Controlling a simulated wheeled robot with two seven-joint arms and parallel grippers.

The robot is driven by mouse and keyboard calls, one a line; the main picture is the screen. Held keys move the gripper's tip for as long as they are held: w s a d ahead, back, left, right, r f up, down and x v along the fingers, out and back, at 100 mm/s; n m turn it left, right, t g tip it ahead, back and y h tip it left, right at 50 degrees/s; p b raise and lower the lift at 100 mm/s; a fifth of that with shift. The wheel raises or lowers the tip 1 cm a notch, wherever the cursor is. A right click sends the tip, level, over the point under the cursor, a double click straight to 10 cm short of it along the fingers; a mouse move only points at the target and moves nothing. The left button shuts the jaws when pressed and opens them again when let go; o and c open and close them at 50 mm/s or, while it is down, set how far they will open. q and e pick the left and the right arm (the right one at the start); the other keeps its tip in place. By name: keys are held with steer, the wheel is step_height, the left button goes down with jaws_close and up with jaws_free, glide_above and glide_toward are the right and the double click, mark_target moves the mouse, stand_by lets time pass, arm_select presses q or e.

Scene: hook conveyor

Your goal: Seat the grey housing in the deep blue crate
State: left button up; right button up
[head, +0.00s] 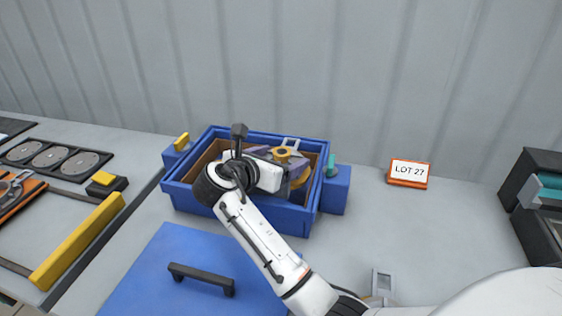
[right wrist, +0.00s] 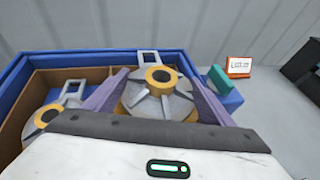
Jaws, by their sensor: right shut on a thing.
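The deep blue crate (head: 185,197) stands open against the back wall, with brown dividers inside; its rim also shows in the right wrist view (right wrist: 108,59). My right gripper (head: 287,161) is over the crate's right part. Its purple-grey fingers (right wrist: 157,88) are shut on a grey housing (right wrist: 140,98), a spoked round part with an orange hub and a square loop. The held housing is within the crate's outline, right of a divider; its underside is hidden, so I cannot tell whether it touches the floor. A second housing (right wrist: 43,121) lies in the left compartment. My left gripper is out of view.
A blue lid (head: 155,275) with a black handle lies in front of the crate. A yellow bar (head: 78,240) and a black tray of grey discs (head: 70,178) are left. An orange LOT 27 sign (head: 408,174) and a black rack (head: 540,200) are right, with clear table between.

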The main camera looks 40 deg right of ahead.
steer(key=shift+r, duration=1.35)
steer(key=shift+f, duration=0.25)
steer(key=shift+f, duration=2.55)
stand_by(0.9)
steer(key=o, duration=1.5)
steer(key=shift+s+f, duration=0.1)
steer(key=shift+f, duration=0.05)
